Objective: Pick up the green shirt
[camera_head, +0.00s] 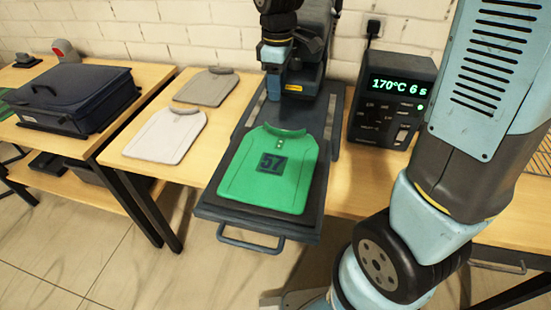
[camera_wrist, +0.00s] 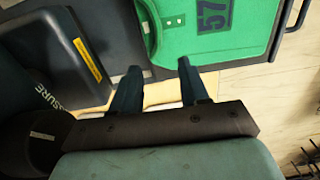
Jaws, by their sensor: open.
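The green shirt (camera_head: 290,190) lies flat, collar toward the press, on the dark lower plate (camera_head: 210,205) of the heat press. It has a dark square patch (camera_head: 272,163) reading 57. Part of the shirt shows at the top of the wrist view (camera_wrist: 170,42), with its collar at left. My gripper (camera_head: 273,93) hangs at the top centre of the head view, before the press head. In the wrist view my gripper (camera_wrist: 158,66) has its two fingers spread, empty, with tips just below the shirt's lower edge in the picture. Their height above it is hard to tell.
The press's upper part (camera_head: 312,78) stands behind the shirt, and its control box (camera_head: 388,105) at right reads 170°C 6 s. A white shirt (camera_head: 170,138) and a grey shirt (camera_head: 207,88) lie left on the wooden table (camera_head: 138,161). A dark case (camera_head: 75,95) sits farther left.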

